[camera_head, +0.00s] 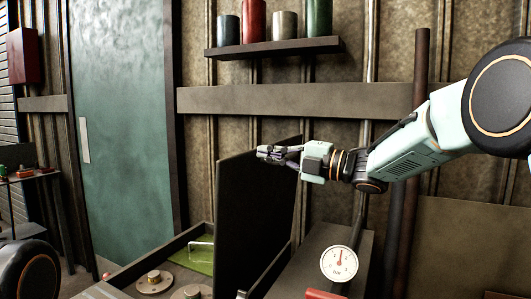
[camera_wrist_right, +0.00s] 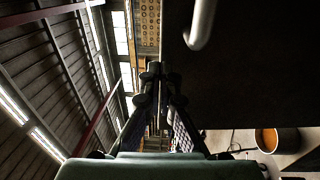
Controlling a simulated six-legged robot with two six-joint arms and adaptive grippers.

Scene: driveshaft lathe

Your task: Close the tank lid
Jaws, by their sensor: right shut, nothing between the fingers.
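The tank lid (camera_head: 248,225) is a dark flat panel standing upright, open, in the middle of the head view. In the right wrist view the dark lid (camera_wrist_right: 250,85) fills the upper right, with a pale bent handle (camera_wrist_right: 201,22) on it. My right gripper (camera_head: 266,153) is shut and empty, near the lid's upper edge; I cannot tell whether it touches. Its fingers also show in the wrist view (camera_wrist_right: 161,76), left of and below the handle. The tank (camera_head: 172,246) lies open at the lower left, green inside. My left gripper is out of view.
A shelf (camera_head: 275,48) with several coloured canisters hangs on the wall above. A round pressure gauge (camera_head: 339,263) stands right of the lid. A vertical brown pipe (camera_head: 421,60) rises behind my right arm. A teal door (camera_head: 120,130) is at the left.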

